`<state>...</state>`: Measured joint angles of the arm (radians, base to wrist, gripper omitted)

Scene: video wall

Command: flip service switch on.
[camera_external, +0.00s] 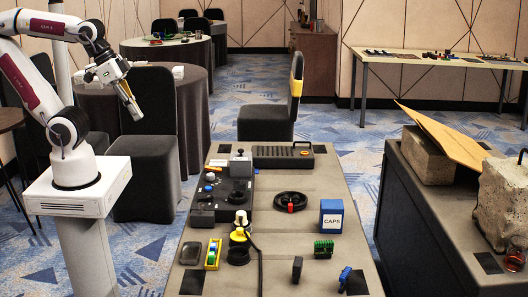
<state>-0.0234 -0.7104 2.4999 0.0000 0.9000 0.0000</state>
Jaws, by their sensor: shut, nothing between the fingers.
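My gripper (135,114) is shut and empty. It hangs in the air at the upper left, pointing down and to the right, well apart from the table. A dark control panel (215,204) lies on the grey table, with several small knobs and buttons in blue, white and red along its left side. A grey block with a small knob (240,165) stands at its far end. A round black knob (238,197) sits on its near right part. I cannot tell which of these is the service switch, or its position; the parts are too small.
On the grey table (310,255) are a black ring with a red centre (291,201), a blue-and-white CAPS box (331,216), a yellow plug-like part with a black cable (239,236) and a black slotted case (282,156). A chair (268,122) stands behind.

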